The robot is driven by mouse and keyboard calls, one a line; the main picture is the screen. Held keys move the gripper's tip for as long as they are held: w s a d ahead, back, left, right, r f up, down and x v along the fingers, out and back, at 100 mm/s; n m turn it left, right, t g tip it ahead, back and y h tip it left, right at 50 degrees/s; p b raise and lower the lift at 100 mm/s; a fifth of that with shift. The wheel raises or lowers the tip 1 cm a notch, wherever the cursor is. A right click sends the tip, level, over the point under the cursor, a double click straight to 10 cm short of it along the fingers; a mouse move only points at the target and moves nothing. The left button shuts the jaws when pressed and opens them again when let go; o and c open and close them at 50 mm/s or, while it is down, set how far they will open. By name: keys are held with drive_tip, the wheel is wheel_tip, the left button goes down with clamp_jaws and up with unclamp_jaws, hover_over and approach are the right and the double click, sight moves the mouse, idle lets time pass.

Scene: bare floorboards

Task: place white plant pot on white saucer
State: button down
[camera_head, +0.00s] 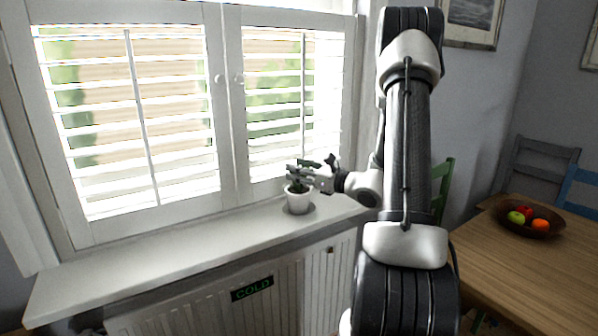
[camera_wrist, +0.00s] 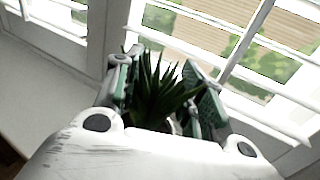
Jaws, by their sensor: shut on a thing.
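The white plant pot (camera_head: 298,201) with a spiky green plant is upright at the windowsill, near its right end. My gripper (camera_head: 298,172) reaches it from the right and is shut on it near the top. In the wrist view the green leaves (camera_wrist: 157,96) stand between the two fingers of my gripper (camera_wrist: 166,82), and the pot is mostly hidden below my gripper body. A dark round patch shows around the pot's base; I cannot tell whether it is shadow or a dish. I cannot make out a white saucer in either view.
The white windowsill (camera_head: 150,258) is clear to the left of the pot. Shuttered windows (camera_head: 135,110) stand close behind it. A radiator (camera_head: 275,302) is below. At the right, a wooden table (camera_head: 500,255) holds a fruit bowl (camera_head: 545,230), with chairs behind.

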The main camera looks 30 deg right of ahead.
drive_tip(key=c, duration=0.9)
unclamp_jaws()
drive_tip(key=shift+s, duration=0.1)
drive_tip(key=v, duration=1.1)
drive_tip(key=s+a+r+n+g+y, duration=0.1)
drive_tip(key=s+a+n+g+y, duration=0.15)
drive_tip(key=a+n+g, duration=0.35)
drive_tip(key=s+a+r+n+g+y, duration=0.2)
drive_tip(key=s+a+n, duration=0.2)
drive_tip(key=a, duration=0.5)
drive_tip(key=s+a+n+g+h, duration=0.35)
drive_tip(key=s+n+g, duration=0.25)
drive_tip(key=s+n, duration=0.25)
drive_tip(key=s+d+r+n+h, duration=0.2)
drive_tip(key=n, duration=0.2)
drive_tip(key=s+d+r+n+t+h, duration=0.1)
drive_tip(key=s+d+r+n+h, duration=0.1)
drive_tip(key=n+h, duration=0.1)
drive_tip(key=s+d+r+n+t+h, duration=0.1)
drive_tip(key=s+d+r+n+h, duration=0.1)
drive_tip(key=n, duration=0.3)
drive_tip(key=shift+d+n+h, duration=0.25)
drive_tip(key=shift+d+h, duration=0.2)
drive_tip(key=shift+h, duration=0.25)
